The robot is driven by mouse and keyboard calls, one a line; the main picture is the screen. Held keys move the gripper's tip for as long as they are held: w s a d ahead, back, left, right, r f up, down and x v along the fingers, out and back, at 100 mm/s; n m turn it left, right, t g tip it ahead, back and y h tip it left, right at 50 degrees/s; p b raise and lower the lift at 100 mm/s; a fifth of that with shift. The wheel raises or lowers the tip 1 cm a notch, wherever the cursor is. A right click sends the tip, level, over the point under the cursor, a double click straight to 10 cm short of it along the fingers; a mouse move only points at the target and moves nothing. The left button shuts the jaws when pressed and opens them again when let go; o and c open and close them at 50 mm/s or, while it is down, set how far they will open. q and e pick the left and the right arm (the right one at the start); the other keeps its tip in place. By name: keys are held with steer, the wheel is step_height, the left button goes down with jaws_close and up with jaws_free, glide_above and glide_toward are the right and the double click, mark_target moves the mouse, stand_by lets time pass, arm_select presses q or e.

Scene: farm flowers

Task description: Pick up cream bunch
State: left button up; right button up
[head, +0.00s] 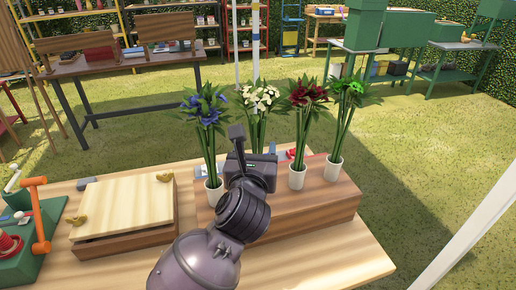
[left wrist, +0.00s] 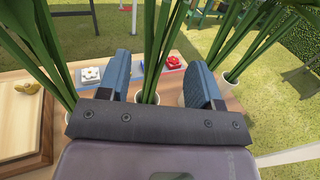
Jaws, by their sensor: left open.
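The cream bunch (head: 261,98) has white flowers and long green stems and stands upright, second from the left in a row of bunches. Its base is hidden behind my left gripper (head: 251,152) in the head view. In the left wrist view my left gripper (left wrist: 159,72) is open, with one blue-grey finger on each side of the middle stems (left wrist: 155,45). These stems rise from a white cup (left wrist: 150,97) between the fingers. I cannot tell whether either finger touches the stems. My right gripper is not in view.
A blue bunch (head: 206,105) stands close on the left; red (head: 304,97) and green (head: 349,92) bunches stand on the right, in white cups on a wooden block (head: 320,214). A wooden box (head: 125,207) and an orange-handled tool (head: 38,215) lie left on the table.

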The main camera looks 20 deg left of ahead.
mark_target(259, 134)
arm_select(q)
steer(key=shift+w+a+f, duration=0.1)
steer(key=shift+w+a, duration=0.15)
steer(key=shift+w, duration=0.9)
steer(key=shift+w+a, duration=0.3)
steer(key=shift+w, duration=0.85)
steer(key=shift+w+a+f, duration=0.1)
steer(key=shift+w+a, duration=0.15)
steer(key=shift+w, duration=0.9)
steer(key=c, duration=1)
steer(key=shift+r, duration=0.15)
